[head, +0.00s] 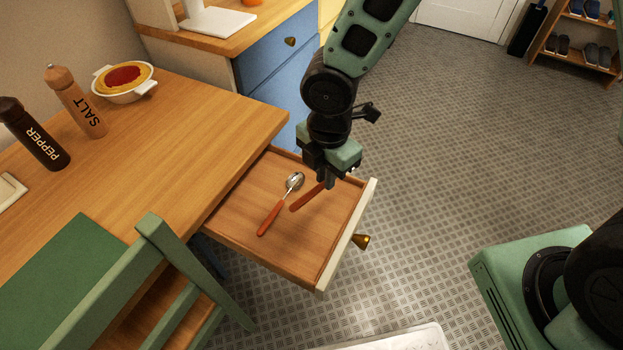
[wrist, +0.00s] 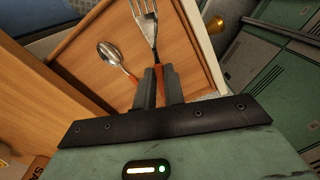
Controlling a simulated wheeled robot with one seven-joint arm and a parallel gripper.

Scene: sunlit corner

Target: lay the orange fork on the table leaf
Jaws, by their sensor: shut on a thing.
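The orange fork shows its orange handle (head: 307,196) below my gripper in the head view; its silver tines (wrist: 147,22) show in the wrist view. My gripper (head: 331,180) is shut on the fork's handle, over the open drawer (head: 330,240). In the wrist view the two fingers (wrist: 159,88) close around the handle just behind the metal neck. I cannot tell how far the fork is above the drawer floor. The table leaf (head: 190,130) is the wooden top to the left of the drawer.
A spoon with an orange handle (head: 275,213) lies in the drawer beside the fork. A salt mill (head: 76,102), a pepper mill (head: 35,135) and a pie dish (head: 124,82) stand on the table. A green chair (head: 180,260) stands in front. The table's right part is clear.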

